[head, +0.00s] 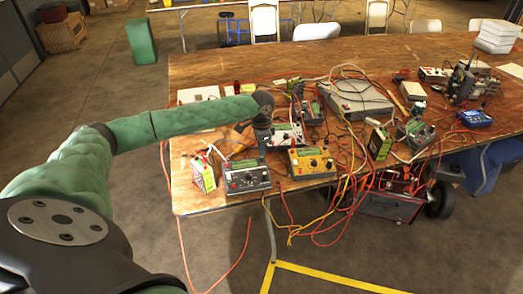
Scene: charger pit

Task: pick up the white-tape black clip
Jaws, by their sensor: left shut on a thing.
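My left arm reaches in from the left over the wooden table (190,68). Its gripper (262,138) points down among the boxed instruments, behind the grey meter (246,177) and left of the yellow meter (311,162). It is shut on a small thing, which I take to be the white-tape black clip. The clip is too small and too hidden by the gripper and the instruments to make out its tape or its pose. My right gripper is not in view.
Red, yellow and white cables tangle across the table and hang over its front edge. A small white-and-green box (203,174) stands at the front left. A grey flat case (355,98) lies behind. A red wheeled machine (391,205) stands below the front edge.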

